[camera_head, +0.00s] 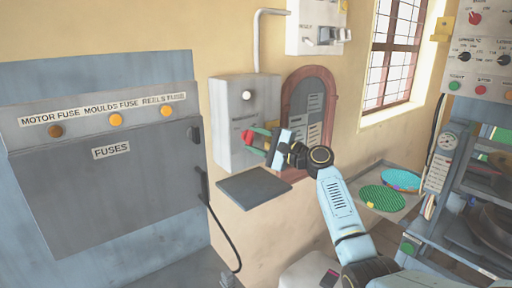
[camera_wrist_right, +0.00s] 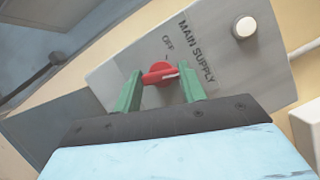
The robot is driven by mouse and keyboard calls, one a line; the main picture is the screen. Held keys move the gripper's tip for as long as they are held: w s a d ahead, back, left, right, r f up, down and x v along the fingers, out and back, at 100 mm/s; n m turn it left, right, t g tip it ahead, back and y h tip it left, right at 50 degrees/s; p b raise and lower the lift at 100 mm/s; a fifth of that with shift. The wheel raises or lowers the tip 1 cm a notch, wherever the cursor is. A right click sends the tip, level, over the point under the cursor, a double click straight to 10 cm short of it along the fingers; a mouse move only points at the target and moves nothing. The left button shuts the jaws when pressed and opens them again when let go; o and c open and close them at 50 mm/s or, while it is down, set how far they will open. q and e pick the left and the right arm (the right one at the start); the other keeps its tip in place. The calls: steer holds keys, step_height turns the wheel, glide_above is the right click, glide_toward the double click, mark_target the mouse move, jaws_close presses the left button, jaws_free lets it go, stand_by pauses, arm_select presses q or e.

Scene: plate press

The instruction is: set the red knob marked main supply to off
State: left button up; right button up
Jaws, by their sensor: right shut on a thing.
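The red main supply knob (camera_wrist_right: 160,73) sits on a grey box (camera_head: 228,104) on the wall. In the wrist view, the lettering MAIN SUPPLY (camera_wrist_right: 197,49) and OFF (camera_wrist_right: 167,41) stand beside it. The white line on the knob points to the right in that view, away from the OFF mark. My right gripper (camera_head: 252,139) reaches the box from the right. Its green fingers stand on either side of the knob in the wrist view (camera_wrist_right: 160,82), shut on it. In the head view the fingers partly hide the knob. My left gripper is not in view.
A white button (camera_wrist_right: 245,27) is on the same box. A dark grey shelf (camera_head: 253,187) juts out below it. The grey fuse cabinet (camera_head: 110,160) stands at the left.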

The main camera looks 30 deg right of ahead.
steer(key=n+g, duration=0.1)
steer(key=n, duration=0.2)
steer(key=shift+b, duration=0.35)
steer(key=shift+r+n+g+h, duration=0.1)
steer(key=shift+n+g+h, duration=0.35)
steer(key=shift+n, duration=0.75)
steer(key=n+g+h+p, duration=0.1)
steer(key=n, duration=0.1)
steer(key=shift+r+n, duration=0.1)
steer(key=shift+n, duration=0.3)
steer(key=shift+n+g+h+p, duration=0.35)
steer(key=shift+n+h+p, duration=0.3)
steer(key=shift+n+p, duration=0.55)
steer(key=o, duration=1)
steer(key=shift+b+v, duration=1.35)
steer(key=shift+v, duration=5.35)
